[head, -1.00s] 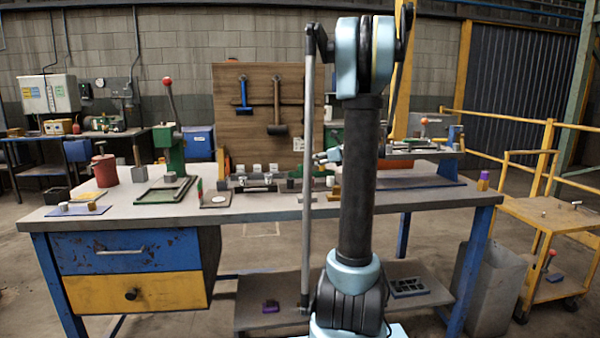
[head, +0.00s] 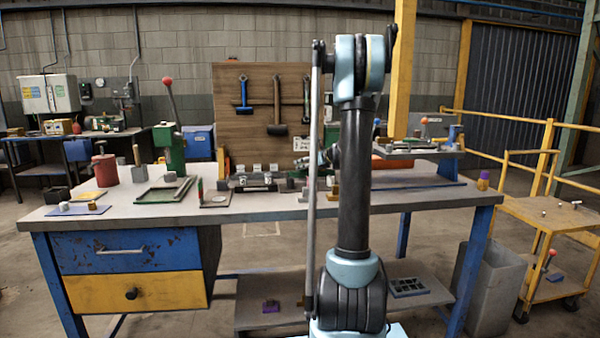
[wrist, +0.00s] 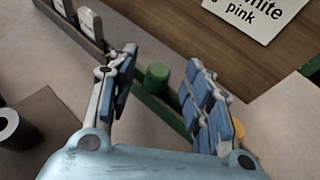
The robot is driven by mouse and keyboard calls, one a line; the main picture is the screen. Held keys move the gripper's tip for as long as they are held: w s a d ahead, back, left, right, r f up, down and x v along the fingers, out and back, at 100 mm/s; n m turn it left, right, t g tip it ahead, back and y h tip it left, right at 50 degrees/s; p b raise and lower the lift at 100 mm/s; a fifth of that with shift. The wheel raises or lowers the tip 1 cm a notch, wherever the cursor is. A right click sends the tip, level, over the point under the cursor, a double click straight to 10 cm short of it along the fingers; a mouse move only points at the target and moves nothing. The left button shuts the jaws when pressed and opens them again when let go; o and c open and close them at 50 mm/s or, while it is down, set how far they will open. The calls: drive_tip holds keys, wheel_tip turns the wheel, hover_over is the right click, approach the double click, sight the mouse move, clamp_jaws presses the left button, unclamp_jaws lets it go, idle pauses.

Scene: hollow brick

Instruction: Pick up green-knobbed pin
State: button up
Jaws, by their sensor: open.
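A green cylindrical knob (wrist: 157,75) shows in the wrist view between and a little beyond my fingers, in front of a green bar. The pin's shaft below it cannot be made out. My gripper (wrist: 158,95) is open, its blue-padded fingers spread to the left and right of the knob with clear gaps. In the head view my gripper (head: 301,163) is small, over the back of the workbench (head: 270,210), left of my upright arm column. The knob cannot be picked out clearly there.
A wooden tool board (head: 240,110) with hanging hammers stands close behind. A white label (wrist: 255,12) is on it. A rail with pale blocks (wrist: 90,25) lies left of my fingers. A black hollow cylinder (wrist: 8,124) stands further left. The bench front is mostly clear.

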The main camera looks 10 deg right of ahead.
drive_tip(key=shift+x, duration=0.85)
clamp_jaws()
drive_tip(key=shift+r, duration=0.1)
